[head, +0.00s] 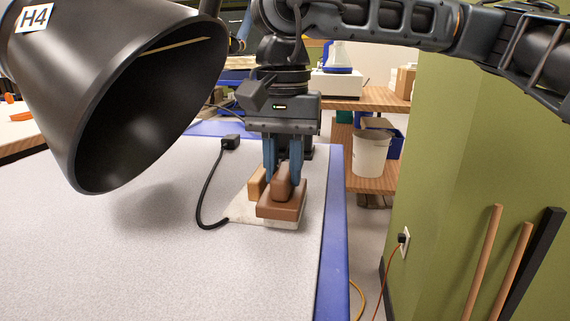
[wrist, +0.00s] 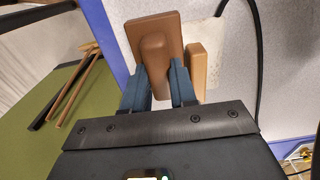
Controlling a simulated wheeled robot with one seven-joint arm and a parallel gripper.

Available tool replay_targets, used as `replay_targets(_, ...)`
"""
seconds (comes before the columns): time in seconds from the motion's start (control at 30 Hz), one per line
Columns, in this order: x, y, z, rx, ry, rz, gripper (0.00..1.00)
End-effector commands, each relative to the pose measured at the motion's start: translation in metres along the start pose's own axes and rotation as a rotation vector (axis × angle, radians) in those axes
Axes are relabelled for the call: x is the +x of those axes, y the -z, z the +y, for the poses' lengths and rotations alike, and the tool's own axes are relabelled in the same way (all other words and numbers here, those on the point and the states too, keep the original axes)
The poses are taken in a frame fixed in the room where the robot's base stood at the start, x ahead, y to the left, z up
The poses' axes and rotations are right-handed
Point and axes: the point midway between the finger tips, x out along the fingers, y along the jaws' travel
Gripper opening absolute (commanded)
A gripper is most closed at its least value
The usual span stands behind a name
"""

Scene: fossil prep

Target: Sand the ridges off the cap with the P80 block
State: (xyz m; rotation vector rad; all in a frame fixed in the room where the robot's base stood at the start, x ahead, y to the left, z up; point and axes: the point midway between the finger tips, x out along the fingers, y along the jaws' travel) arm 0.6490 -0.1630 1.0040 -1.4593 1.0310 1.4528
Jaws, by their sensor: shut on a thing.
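My gripper (head: 283,165) points down with its blue fingers shut on the handle of a brown sanding block (head: 281,206). In the wrist view the brown block (wrist: 168,38) shows between the fingers (wrist: 158,85). A pale slab (head: 284,223) shows under the block's front edge; I cannot tell whether it is the cap or the block's own pad. A lighter tan block (head: 257,183) stands just left of the brown one, close to the fingers; it also shows in the wrist view (wrist: 197,68). No P80 marking or ridges can be made out.
A black lamp shade or hood marked H4 (head: 130,100) hangs over the left of the grey table (head: 120,260). A black cable (head: 208,190) curves beside the blocks. The blue table edge (head: 333,240) is close on the right. The table's front left is clear.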

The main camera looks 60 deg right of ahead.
Motion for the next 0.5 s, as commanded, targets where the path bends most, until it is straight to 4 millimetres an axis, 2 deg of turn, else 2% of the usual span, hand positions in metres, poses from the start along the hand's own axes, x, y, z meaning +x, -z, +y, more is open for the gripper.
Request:
replay_targets(0.27, -0.002, 0.0, 0.0, 0.0, 0.0, -0.001, 0.0)
replay_targets(0.5, -0.021, 0.001, 0.0, 0.001, 0.0, 0.001, 0.0)
